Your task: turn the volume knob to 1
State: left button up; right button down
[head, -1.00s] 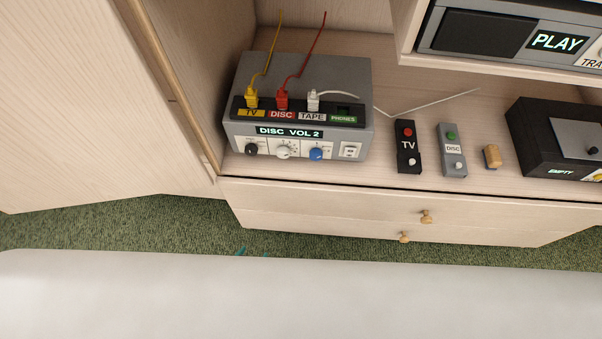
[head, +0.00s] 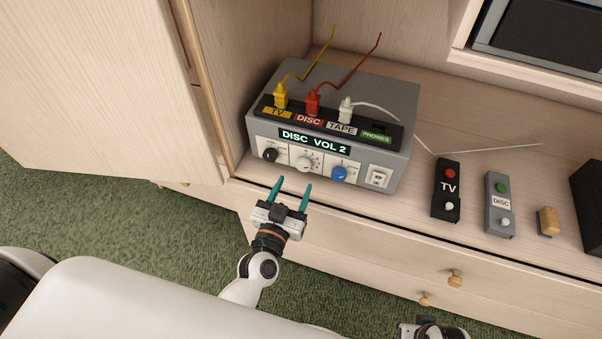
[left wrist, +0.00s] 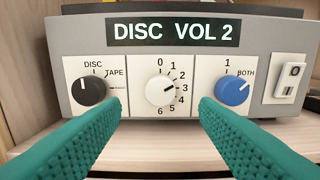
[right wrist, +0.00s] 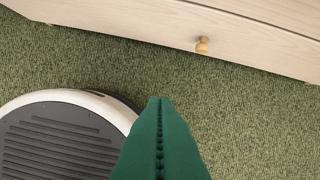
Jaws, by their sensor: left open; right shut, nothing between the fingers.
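The grey amplifier box (head: 345,100) stands on the cabinet shelf, and its display (left wrist: 172,32) reads "DISC VOL 2". The white volume knob (head: 304,164) is the middle one of three; in the left wrist view the white knob (left wrist: 160,91) has a 0 to 6 scale and its mark points toward about 2. A black knob (left wrist: 89,90) is left of it and a blue knob (left wrist: 232,90) right. My left gripper (head: 295,184) is open and empty in front of the panel, its fingers either side of the volume knob's line, apart from it. My right gripper (right wrist: 160,104) is shut and empty over the carpet.
A TV remote (head: 447,190), a grey DISC remote (head: 498,204) and a small wooden piece (head: 548,222) lie on the shelf right of the amplifier. Yellow, red and white plugs sit on its top. Drawers with knobs (head: 455,278) are below. The cabinet's side wall is close on the left.

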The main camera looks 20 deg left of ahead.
aim_at(302, 168)
pick_arm(q)
jog(key=shift+w, duration=2.75)
pick_arm(e)
jog(key=shift+w+v, duration=0.2)
jog(key=shift+v, duration=0.7)
jog(key=shift+r, duration=0.1)
pick_arm(q)
jog(key=shift+d, duration=0.1)
jog(key=c, duration=1)
jog(key=shift+o, duration=0.2)
pick_arm(e)
jog(key=shift+w, duration=0.1)
pick_arm(q)
jog(key=n+p, duration=0.1)
jog(key=n, duration=0.2)
jog(key=shift+n+p, duration=0.4)
jog(key=shift+n, duration=1)
pick_arm(e)
notch_tip(302, 168, down, 7)
jog(key=s, duration=0.1)
jog(key=shift+s, duration=0.2)
jog(key=shift+d, duration=0.1)
pick_arm(q)
jog(key=o, duration=1)
jog(key=shift+c, duration=0.2)
